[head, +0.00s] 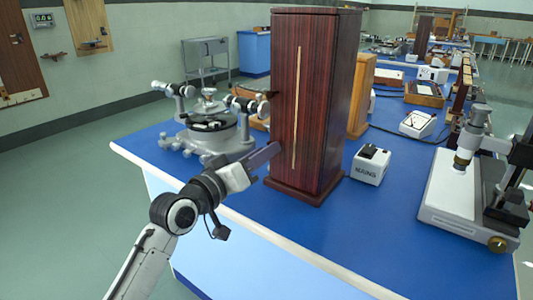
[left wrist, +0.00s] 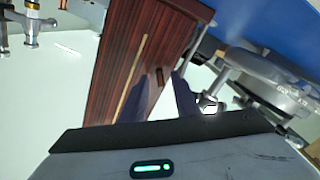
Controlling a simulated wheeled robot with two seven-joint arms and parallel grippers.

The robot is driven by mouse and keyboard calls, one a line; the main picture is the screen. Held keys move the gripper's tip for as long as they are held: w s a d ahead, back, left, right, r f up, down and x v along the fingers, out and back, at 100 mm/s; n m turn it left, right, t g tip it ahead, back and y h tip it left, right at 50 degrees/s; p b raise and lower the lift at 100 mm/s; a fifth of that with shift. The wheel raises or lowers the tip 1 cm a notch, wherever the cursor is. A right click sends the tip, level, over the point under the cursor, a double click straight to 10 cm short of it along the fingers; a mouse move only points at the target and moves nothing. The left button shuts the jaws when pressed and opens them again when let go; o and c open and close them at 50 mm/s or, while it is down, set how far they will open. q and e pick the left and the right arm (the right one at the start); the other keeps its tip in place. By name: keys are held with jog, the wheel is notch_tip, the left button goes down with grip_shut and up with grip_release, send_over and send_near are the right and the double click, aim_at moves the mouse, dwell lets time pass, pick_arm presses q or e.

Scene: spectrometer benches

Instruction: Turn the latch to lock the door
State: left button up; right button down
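A tall, dark red-brown wooden cabinet (head: 312,110) stands upright on the blue bench, with a thin pale strip down its front face. It also shows tilted in the left wrist view (left wrist: 120,60). My left gripper (head: 264,156) is at the cabinet's lower left edge. In the left wrist view its fingers (left wrist: 165,85) are apart, around or just short of the small piece; contact is unclear. My right gripper is not in view.
A grey round spectrometer (head: 212,135) stands close left of the cabinet, behind my left arm. A small white box (head: 370,165) is at its right. A microscope (head: 455,190) stands at the bench's right. The blue bench top (head: 350,225) is clear in front.

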pick_arm(q)
jog(key=shift+x, duration=0.85)
jog(key=shift+c, duration=0.4)
grip_shut()
jog(key=shift+m, duration=0.4)
jog(key=shift+m+p, duration=1.15)
jog(key=shift+m, duration=1.65)
jog(key=shift+o, duration=0.4)
grip_release()
